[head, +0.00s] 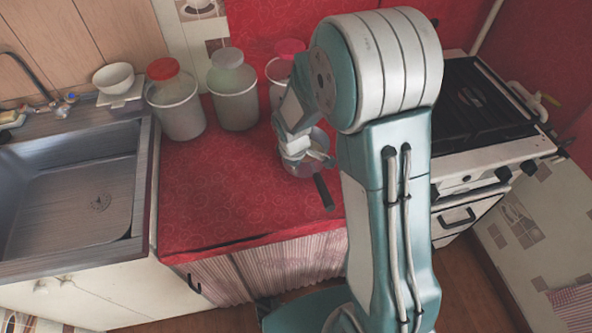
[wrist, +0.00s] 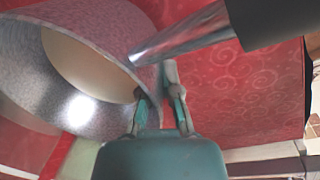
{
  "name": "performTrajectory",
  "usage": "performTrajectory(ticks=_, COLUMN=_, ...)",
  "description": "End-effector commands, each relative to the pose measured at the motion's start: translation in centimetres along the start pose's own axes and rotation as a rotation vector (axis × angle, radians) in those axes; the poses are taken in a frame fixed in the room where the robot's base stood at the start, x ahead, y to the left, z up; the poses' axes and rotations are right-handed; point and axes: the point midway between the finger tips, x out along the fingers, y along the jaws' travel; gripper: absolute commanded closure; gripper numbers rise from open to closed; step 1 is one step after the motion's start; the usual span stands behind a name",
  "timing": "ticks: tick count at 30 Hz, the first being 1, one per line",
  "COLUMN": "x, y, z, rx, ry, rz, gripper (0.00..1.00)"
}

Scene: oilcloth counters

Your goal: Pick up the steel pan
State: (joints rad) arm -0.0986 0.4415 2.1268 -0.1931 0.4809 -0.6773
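The steel pan (head: 303,167) is grey, with a long black handle (head: 325,193) pointing toward the counter's front edge. In the head view it is at the right part of the red counter, partly hidden by my gripper (head: 296,150). I cannot tell whether its base touches the cloth. In the wrist view the pan (wrist: 98,55) fills the left, with its handle (wrist: 262,20) at the upper right. My gripper (wrist: 157,106) has one finger inside the rim and one outside, close together, and looks shut on the pan's wall near the handle.
Jars with a red lid (head: 180,108), a pale lid (head: 233,95) and a pink lid (head: 283,70) stand behind the pan. The stove (head: 478,125) is at right, the sink (head: 75,195) at left. The red counter (head: 225,190) is clear at its front left.

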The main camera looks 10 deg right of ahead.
Motion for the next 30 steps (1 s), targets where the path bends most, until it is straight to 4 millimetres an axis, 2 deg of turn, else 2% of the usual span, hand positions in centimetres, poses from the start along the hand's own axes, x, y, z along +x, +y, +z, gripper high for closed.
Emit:
performTrajectory(ticks=2, x=-1.0, y=0.2, z=-0.1, rx=0.001, ry=0.005, rz=0.006, gripper=1.00)
performTrajectory(ticks=21, x=-6.3, y=-0.1, z=4.3, rx=0.002, ry=0.004, rz=0.005, gripper=1.00)
performTrajectory(ticks=30, x=-7.9, y=-0.6, z=7.0, rx=0.003, ry=0.003, rz=0.005, gripper=1.00)
